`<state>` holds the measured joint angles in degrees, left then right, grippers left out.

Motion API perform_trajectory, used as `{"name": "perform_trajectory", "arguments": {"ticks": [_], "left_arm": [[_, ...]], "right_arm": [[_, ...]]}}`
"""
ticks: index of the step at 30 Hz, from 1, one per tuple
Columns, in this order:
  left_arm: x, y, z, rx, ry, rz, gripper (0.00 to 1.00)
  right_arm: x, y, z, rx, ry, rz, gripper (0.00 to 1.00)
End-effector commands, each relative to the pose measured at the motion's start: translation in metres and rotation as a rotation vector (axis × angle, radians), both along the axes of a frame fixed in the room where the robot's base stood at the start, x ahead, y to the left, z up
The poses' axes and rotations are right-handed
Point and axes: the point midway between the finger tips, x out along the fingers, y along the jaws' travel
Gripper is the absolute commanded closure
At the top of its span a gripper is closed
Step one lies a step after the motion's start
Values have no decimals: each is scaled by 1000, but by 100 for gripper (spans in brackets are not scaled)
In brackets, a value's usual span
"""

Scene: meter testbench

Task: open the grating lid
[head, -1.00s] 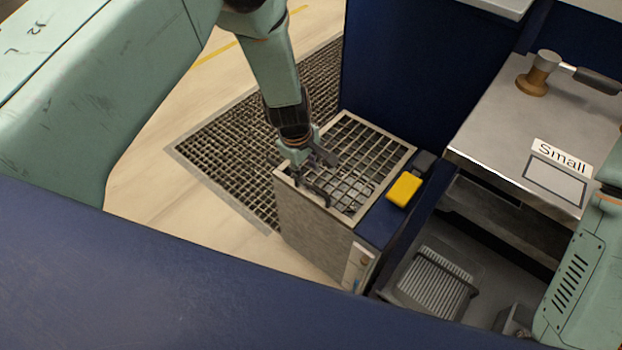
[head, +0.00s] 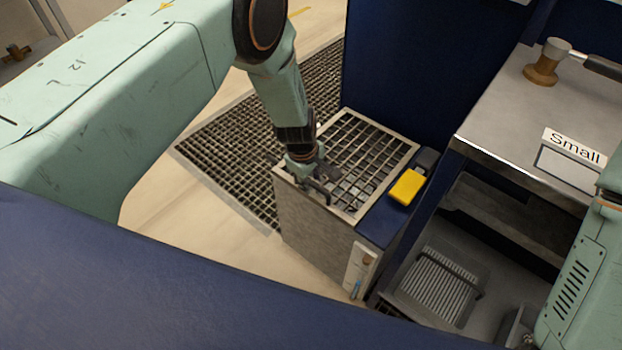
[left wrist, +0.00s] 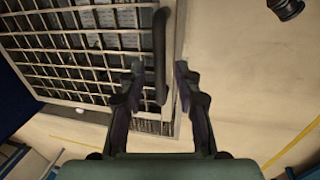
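The grating lid (head: 372,142) is a metal grid in a pale frame. It lies flat and closed on top of a grey box (head: 305,228) in the head view. A dark bar handle (left wrist: 160,42) stands at the lid's edge in the left wrist view, beside the grid (left wrist: 85,50). My left gripper (head: 318,180) is low over the lid's near-left edge. In the left wrist view its two fingers (left wrist: 158,76) are apart, with the end of the handle between them and visible gaps on either side. My right gripper is out of view.
A yellow block (head: 407,187) sits on the blue ledge right of the lid. A dark blue panel (head: 425,70) rises behind. A metal bench labelled "Small" (head: 575,145) stands at right. A larger floor grating (head: 235,150) lies left of the box.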

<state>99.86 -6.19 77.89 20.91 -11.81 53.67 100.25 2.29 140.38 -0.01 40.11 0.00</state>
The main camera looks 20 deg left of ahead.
Motion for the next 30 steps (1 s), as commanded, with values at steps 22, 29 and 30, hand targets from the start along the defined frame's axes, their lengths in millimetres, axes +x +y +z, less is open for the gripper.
{"name": "perform_trajectory", "arguments": {"ticks": [22,29,30], "left_arm": [[0,0,0,0,1,0,100],[0,0,1,0,0,0,100],[0,0,3,0,0,0,100]], "right_arm": [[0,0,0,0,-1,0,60],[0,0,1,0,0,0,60],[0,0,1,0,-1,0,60]]}}
